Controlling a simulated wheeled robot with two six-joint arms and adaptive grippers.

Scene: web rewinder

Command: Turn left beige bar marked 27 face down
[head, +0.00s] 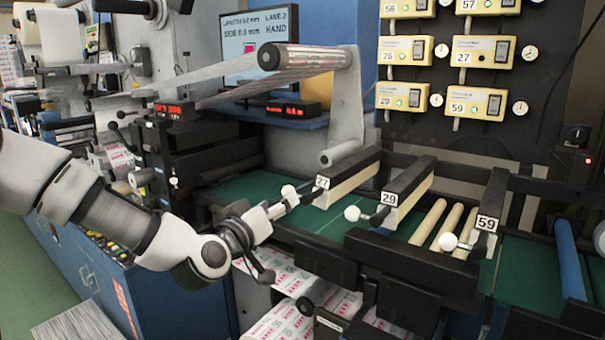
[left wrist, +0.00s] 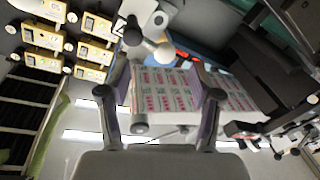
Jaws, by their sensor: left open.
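The left beige bar (head: 350,181) is a long block with a dark top and a beige side. Its near end carries a tag reading 27, which is upright and readable. A short lever with a white ball knob (head: 289,190) sticks out toward the left from that end. My left gripper (head: 274,238) is open, just below and left of the knob, and holds nothing that I can see. In the left wrist view its two fingers (left wrist: 160,93) stand wide apart, with a white ball knob (left wrist: 165,52) beyond them. My right gripper is not in view.
A bar marked 29 (head: 408,187) and a bar marked 59 (head: 488,215) stand to the right, each with its own ball knob. Green bed (head: 232,190) lies below the bars. A roller arm (head: 347,100) rises behind bar 27. Printed web (head: 280,322) hangs below.

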